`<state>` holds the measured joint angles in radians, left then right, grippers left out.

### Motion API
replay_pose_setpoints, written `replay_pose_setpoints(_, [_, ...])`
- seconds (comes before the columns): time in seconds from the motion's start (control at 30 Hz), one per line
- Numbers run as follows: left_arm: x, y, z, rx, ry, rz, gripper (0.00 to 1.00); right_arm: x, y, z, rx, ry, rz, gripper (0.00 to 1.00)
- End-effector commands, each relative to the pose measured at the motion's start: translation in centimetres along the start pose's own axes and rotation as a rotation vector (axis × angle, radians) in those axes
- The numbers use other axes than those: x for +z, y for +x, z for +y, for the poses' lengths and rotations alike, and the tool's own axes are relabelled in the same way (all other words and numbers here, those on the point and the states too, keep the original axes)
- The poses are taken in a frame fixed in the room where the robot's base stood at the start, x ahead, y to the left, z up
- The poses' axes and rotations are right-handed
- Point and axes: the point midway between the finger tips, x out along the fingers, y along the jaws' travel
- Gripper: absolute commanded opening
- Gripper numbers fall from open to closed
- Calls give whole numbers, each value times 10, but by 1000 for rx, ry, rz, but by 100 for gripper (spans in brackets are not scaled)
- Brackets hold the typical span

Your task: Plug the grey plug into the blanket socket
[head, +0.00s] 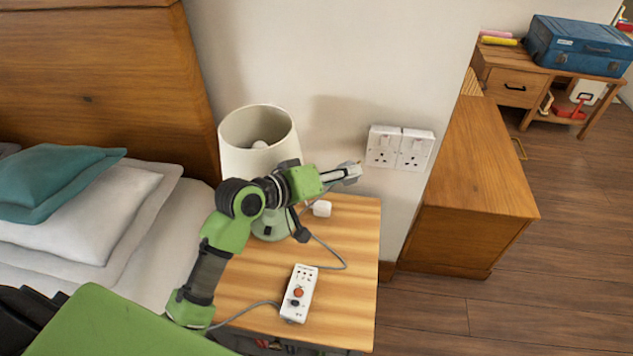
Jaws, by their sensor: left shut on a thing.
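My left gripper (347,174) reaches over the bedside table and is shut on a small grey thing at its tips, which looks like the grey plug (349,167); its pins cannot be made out. The plug is just left of a white double wall socket, with a left half (383,147) and a right half (415,150), and looks apart from it. Both halves look empty. No label tells me which is the blanket socket. A white extension block (299,292) with a red button lies on the table. My right gripper is not in view.
A cream-shaded lamp (257,145) stands close behind my left arm. A white plug (322,208) and grey cables lie on the wooden bedside table (345,275). A wooden cabinet (480,165) is to the right, the bed with pillows (75,215) to the left.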

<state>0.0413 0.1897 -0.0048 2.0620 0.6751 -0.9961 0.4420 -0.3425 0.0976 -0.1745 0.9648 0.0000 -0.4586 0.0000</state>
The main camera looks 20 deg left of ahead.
Motion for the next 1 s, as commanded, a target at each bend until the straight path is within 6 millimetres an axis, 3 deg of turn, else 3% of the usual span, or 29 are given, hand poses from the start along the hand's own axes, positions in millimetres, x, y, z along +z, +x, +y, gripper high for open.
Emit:
replay_pose_setpoints(0.03, [18, 23, -10, 21, -100, 33, 18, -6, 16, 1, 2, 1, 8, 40])
replay_pose_setpoints(0.17, [38, 63, -12, 85, -312, 122, 18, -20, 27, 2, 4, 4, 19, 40])
replay_pose_setpoints(0.4, [76, 123, 12, 238, -601, 242, 18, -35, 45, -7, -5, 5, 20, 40])
replay_pose_setpoints(0.63, [94, 145, 42, 319, -709, 276, 18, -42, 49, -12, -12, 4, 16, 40])
replay_pose_setpoints(1.0, [96, 147, 48, 329, -722, 278, 18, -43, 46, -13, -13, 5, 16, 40])
